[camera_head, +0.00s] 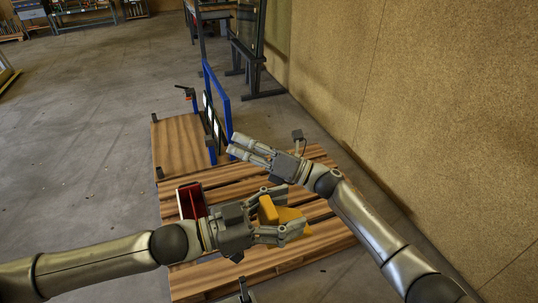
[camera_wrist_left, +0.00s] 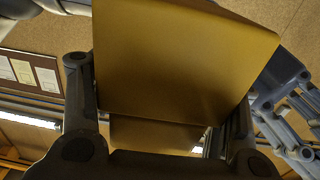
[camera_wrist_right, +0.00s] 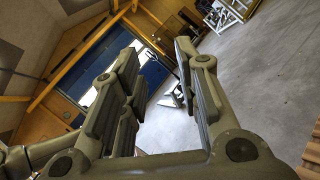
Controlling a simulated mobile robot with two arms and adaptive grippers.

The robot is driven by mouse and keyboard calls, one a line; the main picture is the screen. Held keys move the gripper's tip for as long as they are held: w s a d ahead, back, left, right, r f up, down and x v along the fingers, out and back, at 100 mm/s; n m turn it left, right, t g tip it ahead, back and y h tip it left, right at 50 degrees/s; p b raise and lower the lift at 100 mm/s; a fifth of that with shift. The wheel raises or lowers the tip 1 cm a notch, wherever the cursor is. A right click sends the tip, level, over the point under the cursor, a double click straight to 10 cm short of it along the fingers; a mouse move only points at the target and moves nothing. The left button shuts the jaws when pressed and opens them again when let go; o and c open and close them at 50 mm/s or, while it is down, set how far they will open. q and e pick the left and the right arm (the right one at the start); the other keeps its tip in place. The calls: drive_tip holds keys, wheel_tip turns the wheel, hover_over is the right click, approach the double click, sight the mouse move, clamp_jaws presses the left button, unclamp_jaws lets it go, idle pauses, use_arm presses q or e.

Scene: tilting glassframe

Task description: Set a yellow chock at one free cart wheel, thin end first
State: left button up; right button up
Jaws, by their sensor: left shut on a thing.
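A yellow chock (camera_head: 268,209) is held between the fingers of my left gripper (camera_head: 290,212), above the slatted pallet. It fills much of the left wrist view (camera_wrist_left: 180,60); which end is thin cannot be told. My right gripper (camera_head: 236,146) is open and empty, beyond the left one and near the blue frame; its spread fingers show in the right wrist view (camera_wrist_right: 158,88). The cart (camera_head: 178,140) has a wooden deck with an upright blue frame (camera_head: 222,95) on its right side. I cannot clearly make out its wheels.
The slatted wooden pallet (camera_head: 240,262) lies under my arms, close to the cart. A red holder (camera_head: 191,200) stands on its left part. A dark glass rack (camera_head: 250,50) stands behind, by the board wall (camera_head: 400,90). The floor left of the cart is clear.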

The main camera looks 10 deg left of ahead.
use_arm(q)
drive_tip(key=shift+r, duration=0.1)
use_arm(e)
drive_tip(key=s+a+r+n+g+h, duration=0.2)
drive_tip(key=s+r+n+g+h, duration=0.25)
drive_tip(key=s+n, duration=0.5)
drive_tip(key=s+a+r+n+g+h, duration=0.35)
drive_tip(key=s+r+n+g, duration=0.25)
drive_tip(key=n, duration=0.7)
drive_tip(key=r+n+t+h, duration=0.1)
drive_tip(key=n+t+h, duration=0.6)
drive_tip(key=n+h, duration=0.45)
hover_over(268, 206)
drive_tip(key=shift+g+h, duration=0.25)
drive_tip(key=shift+h, duration=0.2)
wheel_tip(268, 206, down, 12)
drive_tip(key=shift+r, duration=0.25)
